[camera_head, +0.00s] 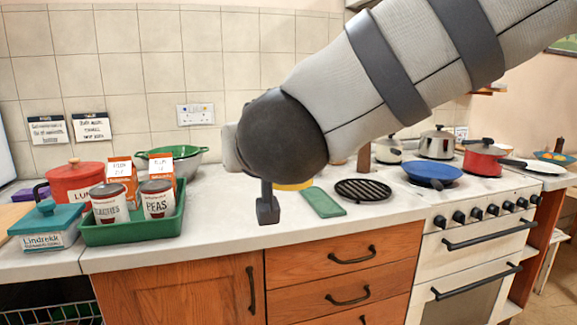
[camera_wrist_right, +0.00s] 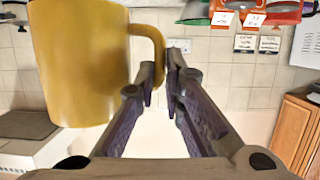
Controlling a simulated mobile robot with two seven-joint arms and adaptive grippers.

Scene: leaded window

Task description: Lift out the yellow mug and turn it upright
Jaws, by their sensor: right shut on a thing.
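The yellow mug (camera_wrist_right: 80,65) fills the left of the right wrist view, its top cut off by the picture's edge. Its handle (camera_wrist_right: 150,45) reaches between the fingertips of my right gripper (camera_wrist_right: 167,65), which is shut on it. In the head view only a low yellow strip of the mug (camera_head: 294,186) shows beneath my right wrist; the rest is hidden. My right gripper (camera_head: 267,207) points down there over the counter. I cannot tell which way the mug's opening faces. My left gripper is not in view.
A green tray (camera_head: 130,234) with tins and cartons stands to the left, a green colander (camera_head: 170,152) behind it. A green mat (camera_head: 323,202) and black grate (camera_head: 363,190) lie to the right. The stove (camera_head: 470,235) holds several pans. Counter in front is clear.

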